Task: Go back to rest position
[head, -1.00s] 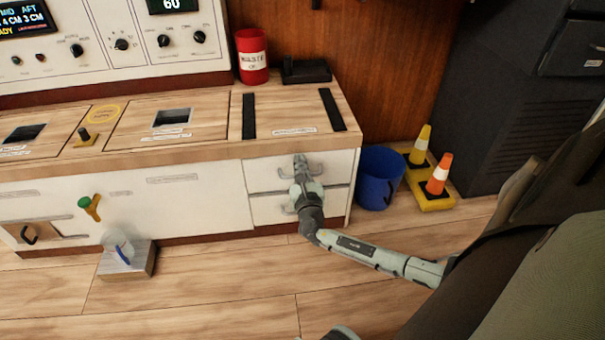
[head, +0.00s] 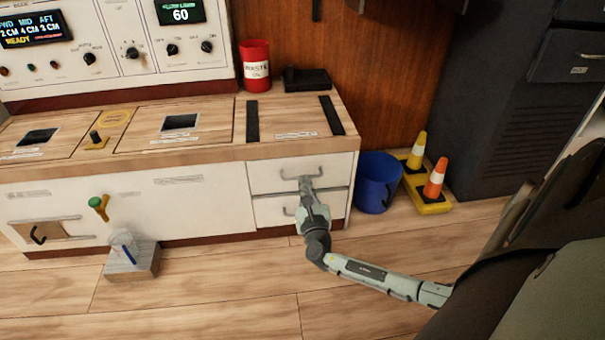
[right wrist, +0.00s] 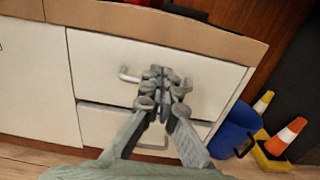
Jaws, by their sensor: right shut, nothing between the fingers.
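My right gripper (head: 306,183) is shut and empty in front of the white drawers of the counter. In the right wrist view its fingers (right wrist: 163,80) meet in front of the upper drawer (right wrist: 105,60), over the middle of that drawer's handle (right wrist: 128,75). I cannot tell whether they touch the handle. Both drawers look closed. The lower drawer (head: 270,212) is partly behind my right arm in the head view. My left gripper is not in view.
A blue bucket (head: 376,184) stands right of the drawers, beside a yellow base (head: 432,205) with a yellow cone (head: 417,151) and an orange cone (head: 435,178). A grey block (head: 132,262) sits on the floor at left. The floor (head: 230,315) in front is clear.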

